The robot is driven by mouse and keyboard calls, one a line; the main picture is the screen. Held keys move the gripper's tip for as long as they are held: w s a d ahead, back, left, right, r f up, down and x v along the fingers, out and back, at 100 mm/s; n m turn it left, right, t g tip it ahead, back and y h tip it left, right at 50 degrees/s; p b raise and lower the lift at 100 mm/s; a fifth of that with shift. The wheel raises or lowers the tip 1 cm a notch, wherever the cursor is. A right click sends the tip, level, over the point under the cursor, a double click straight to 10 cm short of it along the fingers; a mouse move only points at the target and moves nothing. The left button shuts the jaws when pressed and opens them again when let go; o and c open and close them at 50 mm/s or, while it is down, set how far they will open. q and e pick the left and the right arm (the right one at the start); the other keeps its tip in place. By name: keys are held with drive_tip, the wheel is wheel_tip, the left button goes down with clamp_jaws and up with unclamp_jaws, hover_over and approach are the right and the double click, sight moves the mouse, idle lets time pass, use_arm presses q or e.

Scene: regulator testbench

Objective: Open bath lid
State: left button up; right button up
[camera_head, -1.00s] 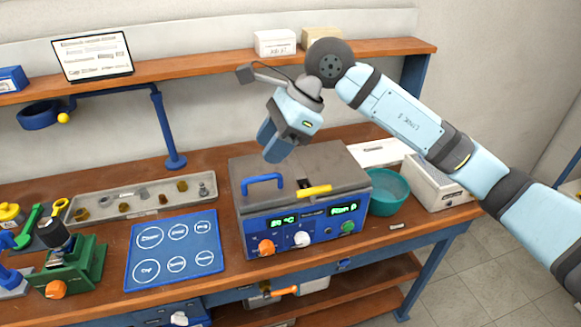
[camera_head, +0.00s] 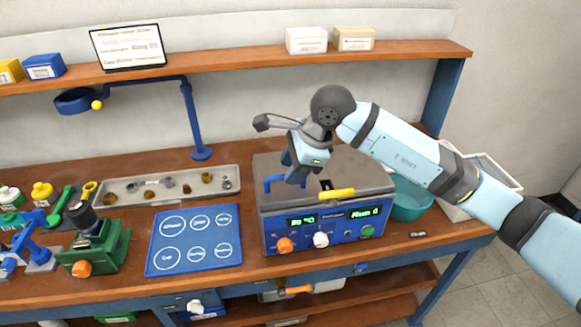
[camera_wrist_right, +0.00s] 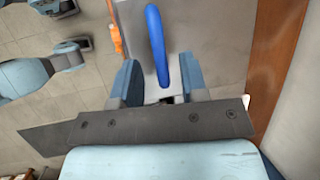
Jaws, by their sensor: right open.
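The bath (camera_head: 310,228) is a grey and blue box with a lit display and knobs on its front. Its grey lid (camera_head: 350,165) lies flat and shut on top. A blue loop handle (camera_head: 272,184) stands at the lid's left side, and a yellow bar (camera_head: 337,194) is at its front edge. My right gripper (camera_head: 291,170) is open, just above and beside the blue handle. In the right wrist view the handle (camera_wrist_right: 157,45) lies lengthwise in line with the gap between the open fingers (camera_wrist_right: 158,78); contact cannot be told. My left gripper is out of view.
A teal bowl (camera_head: 411,200) stands right of the bath. A blue mat (camera_head: 194,240) and a grey tray of small parts (camera_head: 115,192) lie to its left. A shelf (camera_head: 240,70) runs behind, with a blue post (camera_head: 193,120) below it.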

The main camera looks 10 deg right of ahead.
drive_tip(key=shift+w+a+f, duration=0.1)
drive_tip(key=shift+a+f, duration=0.1)
drive_tip(key=shift+f, duration=0.4)
clamp_jaws()
drive_tip(key=shift+r, duration=0.1)
